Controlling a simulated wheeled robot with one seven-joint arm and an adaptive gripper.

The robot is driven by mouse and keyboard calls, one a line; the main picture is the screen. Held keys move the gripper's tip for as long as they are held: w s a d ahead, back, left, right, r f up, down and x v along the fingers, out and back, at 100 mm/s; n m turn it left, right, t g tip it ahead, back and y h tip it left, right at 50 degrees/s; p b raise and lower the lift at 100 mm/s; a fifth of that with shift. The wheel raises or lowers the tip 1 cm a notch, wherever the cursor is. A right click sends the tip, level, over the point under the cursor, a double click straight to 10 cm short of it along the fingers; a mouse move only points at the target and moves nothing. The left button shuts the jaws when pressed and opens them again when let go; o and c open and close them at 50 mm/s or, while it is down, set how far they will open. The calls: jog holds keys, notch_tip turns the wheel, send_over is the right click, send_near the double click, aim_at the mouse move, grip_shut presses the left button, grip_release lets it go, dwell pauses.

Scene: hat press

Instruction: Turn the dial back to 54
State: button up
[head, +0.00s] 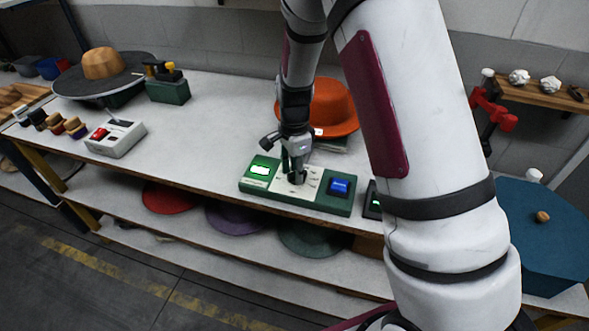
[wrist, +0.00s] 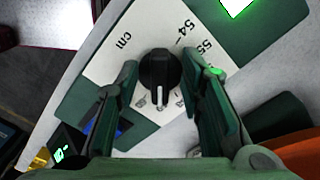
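The dial is a black knob with a white pointer line (wrist: 158,72) on a pale scale plate (wrist: 108,62), seen in the wrist view. The pointer line points down in that picture, toward small marks that I cannot read. The figures 54 and 55 show at the upper right of the knob, and "cm" at its left. The pointer is well away from 54. My gripper (wrist: 161,76) is open, with one finger on each side of the knob and gaps visible. In the head view my gripper (head: 295,174) is over the green control box (head: 314,204) and hides most of the dial.
The box has a lit green display (head: 260,170) and a blue button (head: 339,187). An orange hat (head: 333,106) stands behind my gripper. A grey box with a red switch (head: 116,138) is at the left. Bare table lies between the boxes.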

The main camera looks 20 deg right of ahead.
grip_shut()
